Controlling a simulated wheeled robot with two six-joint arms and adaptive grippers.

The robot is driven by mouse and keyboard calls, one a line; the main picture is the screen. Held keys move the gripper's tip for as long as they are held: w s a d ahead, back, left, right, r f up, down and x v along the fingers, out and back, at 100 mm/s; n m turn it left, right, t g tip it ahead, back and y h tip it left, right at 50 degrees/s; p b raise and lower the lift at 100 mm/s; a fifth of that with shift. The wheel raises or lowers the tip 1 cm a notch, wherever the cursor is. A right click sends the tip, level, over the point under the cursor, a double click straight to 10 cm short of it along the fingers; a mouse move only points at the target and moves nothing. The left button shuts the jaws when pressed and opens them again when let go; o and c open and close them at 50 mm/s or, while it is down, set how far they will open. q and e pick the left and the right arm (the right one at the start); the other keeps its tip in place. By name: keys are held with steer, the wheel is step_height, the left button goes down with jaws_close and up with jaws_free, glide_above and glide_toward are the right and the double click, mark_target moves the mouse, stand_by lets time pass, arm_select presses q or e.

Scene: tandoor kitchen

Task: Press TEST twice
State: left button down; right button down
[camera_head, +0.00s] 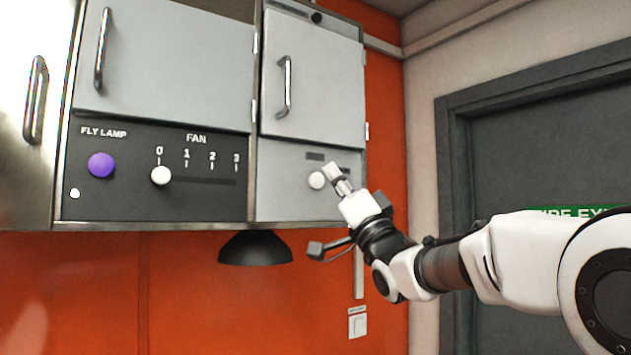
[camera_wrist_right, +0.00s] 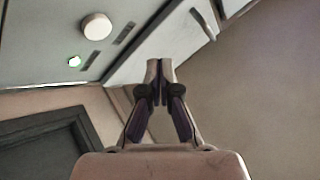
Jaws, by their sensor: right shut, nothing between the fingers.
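A round white button (camera_head: 317,180) sits on the grey panel under the right cabinet door; the dark label above it is too small to read, so I cannot confirm it says TEST. In the right wrist view the closed fingertips (camera_wrist_right: 160,68) appear apart from the button. My left gripper is not in view.
Left on the cabinet are a purple FLY LAMP button (camera_head: 101,165) and a FAN slider knob (camera_head: 161,176) at 0. A black lamp shade (camera_head: 255,248) hangs below. A wall switch (camera_head: 357,325) is lower down, and a dark door (camera_head: 540,150) stands right.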

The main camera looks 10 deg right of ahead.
mark_target(316, 181)
steer(key=s+d+n+y, duration=0.1)
steer(key=d, duration=0.4)
steer(key=w+a+p, duration=0.3)
steer(key=w+p, duration=0.3)
steer(key=w, duration=0.2)
steer(key=shift+w+a+f+g+p, duration=0.15)
steer(key=shift+a+g+p, duration=0.15)
steer(key=shift+a+p, duration=0.05)
steer(key=shift+a, duration=0.1)
stand_by(1.0)
steer(key=shift+w+a+p, duration=0.1)
steer(key=shift+w+p, duration=0.2)
steer(key=shift+w, duration=0.15)
